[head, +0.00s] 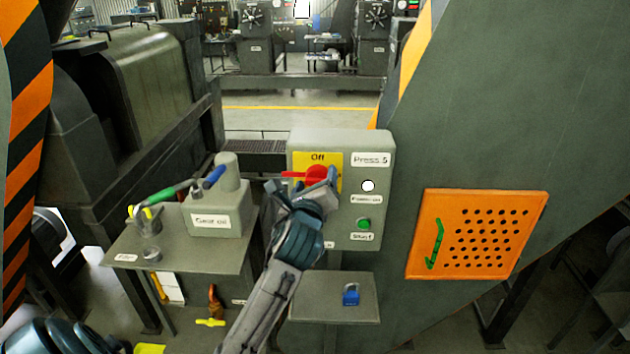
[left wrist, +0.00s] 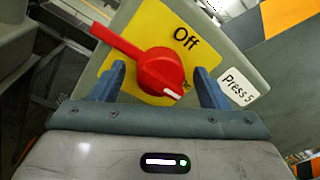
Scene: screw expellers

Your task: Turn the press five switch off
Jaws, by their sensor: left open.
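The Press 5 control box (head: 340,140) is grey-green with a yellow plate (head: 333,160) marked "Off". On the plate is a red rotary switch (head: 316,173); its lever points left in the head view. In the left wrist view the switch knob (left wrist: 160,72) shows a white mark at its lower right, and its lever reaches to the upper left. The "Off" word is above and right of the knob. My left gripper (left wrist: 160,75) is open, with one blue finger on each side of the knob; contact cannot be told.
A round white light (head: 368,186) and a green start button (head: 363,224) are right of the switch. A blue padlock (head: 351,295) lies on a small shelf (head: 310,308) below. A gear oil box (head: 215,212) stands left of my arm. An orange perforated panel (head: 478,234) is at right.

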